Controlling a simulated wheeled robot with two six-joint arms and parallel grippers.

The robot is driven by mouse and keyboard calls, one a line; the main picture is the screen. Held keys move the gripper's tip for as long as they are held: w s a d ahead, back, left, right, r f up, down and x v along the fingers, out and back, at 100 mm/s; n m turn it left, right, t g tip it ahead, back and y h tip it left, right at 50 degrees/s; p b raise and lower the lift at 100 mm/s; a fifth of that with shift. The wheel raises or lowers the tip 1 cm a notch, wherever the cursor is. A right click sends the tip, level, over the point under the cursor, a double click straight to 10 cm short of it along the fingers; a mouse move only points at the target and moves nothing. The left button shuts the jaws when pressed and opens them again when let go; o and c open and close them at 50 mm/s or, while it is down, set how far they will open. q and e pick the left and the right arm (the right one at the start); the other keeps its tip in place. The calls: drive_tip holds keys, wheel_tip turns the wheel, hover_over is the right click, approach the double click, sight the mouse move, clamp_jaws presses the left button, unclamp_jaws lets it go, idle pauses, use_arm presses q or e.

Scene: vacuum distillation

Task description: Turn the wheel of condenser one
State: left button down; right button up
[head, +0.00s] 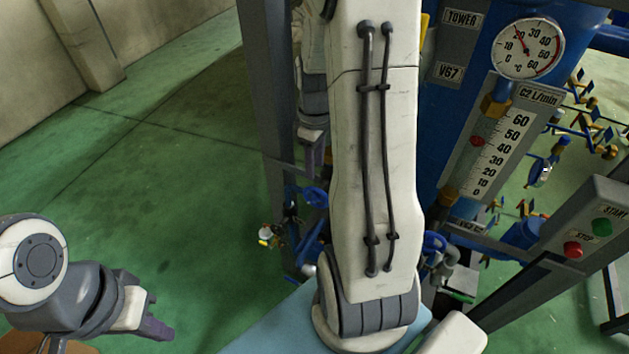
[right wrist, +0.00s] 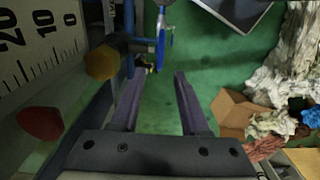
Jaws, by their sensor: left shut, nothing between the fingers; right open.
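A blue handwheel (head: 315,197) shows in the head view just left of my right arm, on blue pipework. Another blue wheel (head: 435,243) shows right of the arm, partly hidden. No label tells which belongs to condenser one. In the right wrist view a blue wheel (right wrist: 161,42), seen nearly edge-on, lies beyond the fingertips. My right gripper (right wrist: 159,77) is open with nothing between its fingers and apart from that wheel. In the head view its dark fingers are partly hidden behind my right arm. My left gripper (head: 155,325) is shut and empty at lower left, far from the wheels.
A flow scale (head: 492,150) marked C2 L/min and a round thermometer (head: 528,48) stand at right. A box (head: 590,230) carries green and red buttons. In the right wrist view an open cardboard box (right wrist: 232,110) and cloths lie at right. Green floor at left is clear.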

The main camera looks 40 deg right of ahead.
sight(315, 187)
wheel_tip(315, 187, down, 8)
drive_tip(key=shift+r+p, duration=0.25)
drive_tip(key=shift+p, duration=0.25)
clamp_jaws()
